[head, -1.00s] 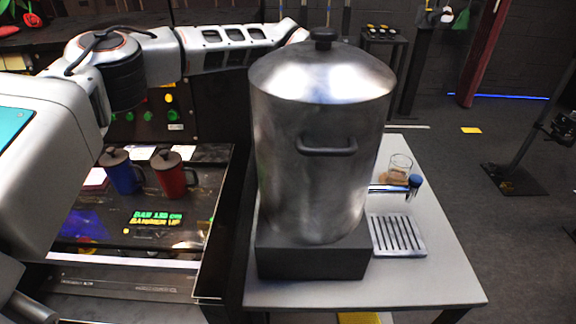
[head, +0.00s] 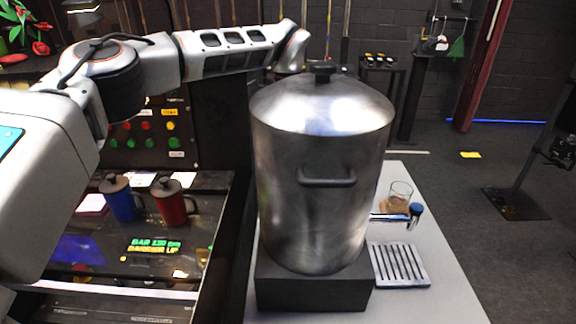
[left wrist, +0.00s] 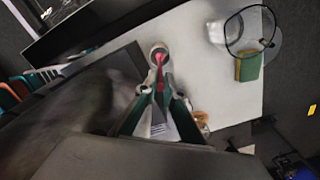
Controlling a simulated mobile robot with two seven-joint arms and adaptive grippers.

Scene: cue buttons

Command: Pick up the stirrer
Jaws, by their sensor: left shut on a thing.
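In the left wrist view my left gripper (left wrist: 160,92) is shut on the stirrer (left wrist: 160,60), a thin pink-red stick. The stick shows between and beyond the fingertips. A small white round cup (left wrist: 157,48) is at its far end; I cannot tell whether the stick is inside the cup or above it. In the head view my left arm reaches behind the large steel urn, which hides the gripper and the stirrer. My right gripper is in neither view.
The steel urn (head: 322,170) stands on a black base on the light table (head: 440,300). A tap, a glass (head: 399,194) and a drip grate (head: 400,264) are to its right. Blue (head: 120,200) and red (head: 172,204) mugs stand left. The wrist view shows a yellow-green sponge (left wrist: 248,66).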

